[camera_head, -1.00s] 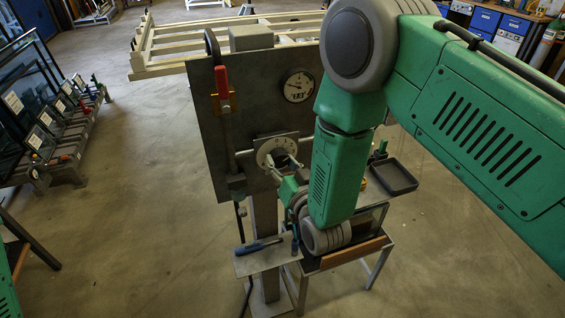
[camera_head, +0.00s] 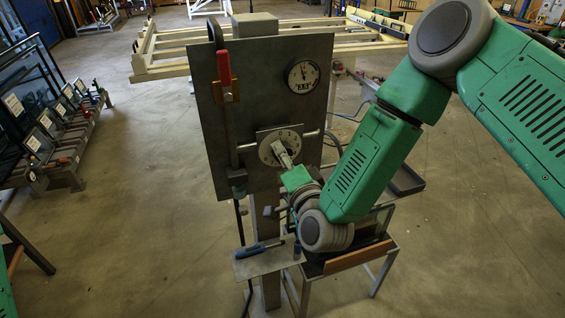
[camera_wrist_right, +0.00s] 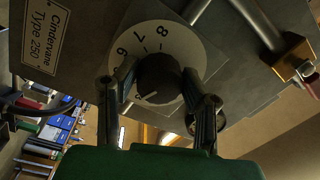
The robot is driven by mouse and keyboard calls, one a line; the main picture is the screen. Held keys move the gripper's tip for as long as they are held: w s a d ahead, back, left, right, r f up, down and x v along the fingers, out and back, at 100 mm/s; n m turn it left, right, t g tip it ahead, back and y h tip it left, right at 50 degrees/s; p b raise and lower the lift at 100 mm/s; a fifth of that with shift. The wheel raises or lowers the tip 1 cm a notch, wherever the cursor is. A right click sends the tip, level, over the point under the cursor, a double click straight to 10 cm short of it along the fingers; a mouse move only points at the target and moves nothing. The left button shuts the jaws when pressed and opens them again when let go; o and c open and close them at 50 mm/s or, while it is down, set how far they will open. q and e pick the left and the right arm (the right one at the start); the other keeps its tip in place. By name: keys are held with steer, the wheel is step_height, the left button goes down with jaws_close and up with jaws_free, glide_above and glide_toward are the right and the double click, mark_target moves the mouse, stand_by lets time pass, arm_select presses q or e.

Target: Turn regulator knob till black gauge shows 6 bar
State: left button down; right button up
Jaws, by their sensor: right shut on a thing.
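The black-rimmed gauge (camera_head: 303,76) with a white face is on the upper right of the grey upright panel (camera_head: 265,108). Its needle points nearly straight up; its numbers are too small to read. Below it is the regulator's pale round dial (camera_head: 267,152), mostly behind my right gripper (camera_head: 284,155). In the right wrist view the dark round regulator knob (camera_wrist_right: 158,80) sits at the middle of the numbered dial (camera_wrist_right: 181,34), where 6, 7 and 8 show. My right gripper's fingers stand on both sides of the knob, shut on it. My left gripper is out of view.
A red-handled lever (camera_head: 224,68) is on the panel's upper left. A blue-handled tool (camera_head: 258,249) lies on a small shelf below. A dark tray (camera_head: 407,181) is at the right, partly behind my right arm.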

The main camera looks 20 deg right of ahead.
steer(key=m+b, duration=0.1)
steer(key=m, duration=0.1)
steer(key=m+b, duration=0.1)
steer(key=m, duration=0.1)
steer(key=shift+f, duration=0.3)
steer(key=m+b, duration=0.3)
steer(key=m, duration=0.1)
steer(key=shift+s+h, duration=0.1)
steer(key=shift+h, duration=0.2)
steer(key=m+b, duration=0.3)
steer(key=m, duration=0.1)
steer(key=shift+r, duration=0.1)
steer(key=shift+r+m+h+b, duration=0.1)
steer(key=shift+m+h+b, duration=0.2)
steer(key=shift+m+b, duration=0.5)
steer(key=shift+m, duration=0.4)
steer(key=o, duration=1.1)
steer(key=shift+o, duration=0.2)
steer(key=shift+r, duration=0.15)
